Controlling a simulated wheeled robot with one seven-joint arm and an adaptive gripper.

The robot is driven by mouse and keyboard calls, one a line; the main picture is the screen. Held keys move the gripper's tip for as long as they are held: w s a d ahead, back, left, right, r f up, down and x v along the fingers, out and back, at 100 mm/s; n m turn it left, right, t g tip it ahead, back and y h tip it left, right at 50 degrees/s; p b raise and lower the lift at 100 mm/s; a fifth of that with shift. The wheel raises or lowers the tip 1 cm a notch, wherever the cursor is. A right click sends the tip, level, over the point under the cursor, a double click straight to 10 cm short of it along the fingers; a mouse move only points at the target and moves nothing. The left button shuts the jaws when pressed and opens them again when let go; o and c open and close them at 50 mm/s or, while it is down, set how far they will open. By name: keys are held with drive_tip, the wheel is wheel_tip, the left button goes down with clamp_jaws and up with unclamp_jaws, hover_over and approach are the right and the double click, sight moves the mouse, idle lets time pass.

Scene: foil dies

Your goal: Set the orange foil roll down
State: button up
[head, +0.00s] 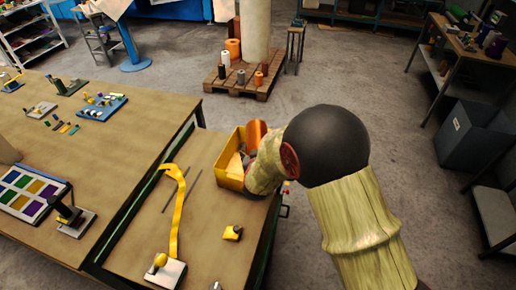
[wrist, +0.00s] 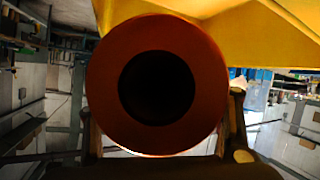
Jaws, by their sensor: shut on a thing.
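The orange foil roll (head: 256,133) shows in the head view at the far right corner of a yellow bin, partly hidden by my arm. In the wrist view the roll (wrist: 101,85) is seen end-on, large and close, with a dark hollow core. My gripper (wrist: 165,150) is shut on the roll, with a finger on either side of it. In the head view my own arm hides the gripper. The yellow bin (head: 226,178) stands on the workbench, and its yellow wall (wrist: 255,35) fills the top of the wrist view. Whether the roll touches the bin I cannot tell.
The workbench (head: 205,235) holds a yellow strip (head: 178,210), thin dark rods and a small yellow block (head: 233,233). Bare bench top lies left of and in front of the bin. A pallet (head: 243,83) with several rolls stands on the floor behind. A grey crate (head: 470,135) is at right.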

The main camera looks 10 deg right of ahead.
drive_tip(key=shift+r, duration=0.15)
drive_tip(key=shift+f+b, duration=0.4)
drive_tip(key=shift+f, duration=0.1)
drive_tip(key=shift+f, duration=0.15)
drive_tip(key=o, duration=1.8)
drive_tip(key=shift+c, duration=0.2)
drive_tip(key=shift+o, duration=0.6)
drive_tip(key=shift+f, duration=0.1)
